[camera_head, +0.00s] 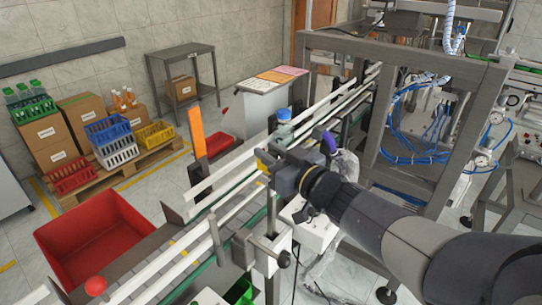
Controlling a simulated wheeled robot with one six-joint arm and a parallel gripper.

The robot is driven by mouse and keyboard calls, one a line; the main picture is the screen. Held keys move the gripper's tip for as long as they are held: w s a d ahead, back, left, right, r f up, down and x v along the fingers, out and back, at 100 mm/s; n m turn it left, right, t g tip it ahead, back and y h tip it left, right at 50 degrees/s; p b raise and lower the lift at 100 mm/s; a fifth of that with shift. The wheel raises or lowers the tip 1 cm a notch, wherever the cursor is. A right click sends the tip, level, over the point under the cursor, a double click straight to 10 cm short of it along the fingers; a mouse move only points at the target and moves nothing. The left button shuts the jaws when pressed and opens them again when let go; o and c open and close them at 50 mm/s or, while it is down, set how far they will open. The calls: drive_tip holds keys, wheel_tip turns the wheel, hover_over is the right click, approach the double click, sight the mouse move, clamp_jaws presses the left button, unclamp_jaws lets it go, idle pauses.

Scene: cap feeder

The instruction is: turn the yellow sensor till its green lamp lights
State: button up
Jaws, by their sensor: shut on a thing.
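The yellow sensor (262,156) shows as a small yellow patch at the conveyor's side rail, near the middle of the view. My gripper (268,165) reaches in from the right and is shut on it. My dark wrist hides most of the sensor. No green lamp can be made out on it, and its angle cannot be told.
The conveyor (178,256) with pale guide rails runs from lower left to upper right. A blue-capped bottle (284,125) stands just behind my gripper. A grey machine frame (465,130) stands close on the right. A red bin (88,232) sits at lower left.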

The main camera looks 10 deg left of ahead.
drive_tip(key=o, duration=1)
drive_tip(key=v, duration=1)
drive_tip(key=shift+s+d, duration=0.25)
drive_tip(key=shift+d, duration=0.05)
drive_tip(key=shift+a, duration=0.1)
drive_tip(key=x, duration=1)
drive_tip(key=shift+w+a, duration=0.1)
drive_tip(key=shift+w, duration=0.05)
drive_tip(key=shift+w+a, duration=0.2)
drive_tip(key=shift+w, duration=0.05)
drive_tip(key=shift+d+r+n+g+p, duration=0.1)
drive_tip(key=shift+n+g+p, duration=0.2)
drive_tip(key=shift+p, duration=0.1)
